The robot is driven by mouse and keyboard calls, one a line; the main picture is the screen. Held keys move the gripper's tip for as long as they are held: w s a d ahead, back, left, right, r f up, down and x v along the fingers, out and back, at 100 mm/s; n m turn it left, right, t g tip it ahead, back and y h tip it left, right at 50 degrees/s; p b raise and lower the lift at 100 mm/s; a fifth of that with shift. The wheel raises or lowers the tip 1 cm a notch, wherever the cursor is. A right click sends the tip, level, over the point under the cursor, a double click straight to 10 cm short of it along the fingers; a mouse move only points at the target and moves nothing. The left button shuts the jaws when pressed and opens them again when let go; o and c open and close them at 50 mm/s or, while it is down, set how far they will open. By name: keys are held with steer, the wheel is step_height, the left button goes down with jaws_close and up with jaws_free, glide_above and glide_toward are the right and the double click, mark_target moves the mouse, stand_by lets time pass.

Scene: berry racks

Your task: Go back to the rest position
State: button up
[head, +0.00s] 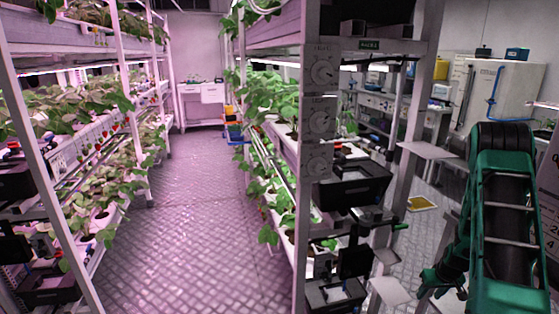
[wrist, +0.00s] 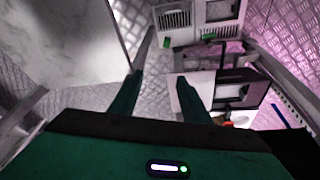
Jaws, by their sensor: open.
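My gripper (wrist: 160,76) is open in the wrist view. Its two green fingers stand apart with nothing between them. Beyond the fingertips are patterned metal floor and a pale flat panel (wrist: 196,88). My green arm stands upright at the right of the head view, to the right of the near rack post. A green part low on its left side shows there, but I cannot tell whether it is the gripper.
Plant racks line the left (head: 47,160) and right (head: 304,160) of a clear aisle (head: 200,220). Black bins (head: 352,190) and small shelves (head: 428,150) sit on the right rack's end, close to my arm. A white cabinet (head: 497,95) stands behind.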

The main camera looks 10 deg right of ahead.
steer(key=s+a+r+g, duration=0.1)
steer(key=s+a+r, duration=0.25)
steer(key=r, duration=0.45)
steer(key=s+a+r+m, duration=0.1)
steer(key=s+a+r, duration=0.25)
steer(key=r, duration=0.55)
steer(key=s+a+r+g, duration=0.15)
steer(key=a+r, duration=0.25)
steer(key=r, duration=0.4)
steer(key=s+a+r+m, duration=0.1)
steer(key=s+a+r, duration=0.3)
steer(key=s, duration=0.3)
steer(key=s+a+r+y, duration=0.1)
steer(key=s+a+r, duration=0.2)
steer(key=s+a, duration=0.2)
steer(key=s+a+r+m, duration=0.1)
steer(key=s+a+r, duration=0.3)
steer(key=s, duration=0.5)
steer(key=shift+s+a+r+m+g, duration=0.25)
steer(key=shift+a+r+m+g, duration=0.05)
steer(key=shift+a+g, duration=0.1)
steer(key=shift+w+f, duration=0.25)
steer(key=shift+w, duration=0.35)
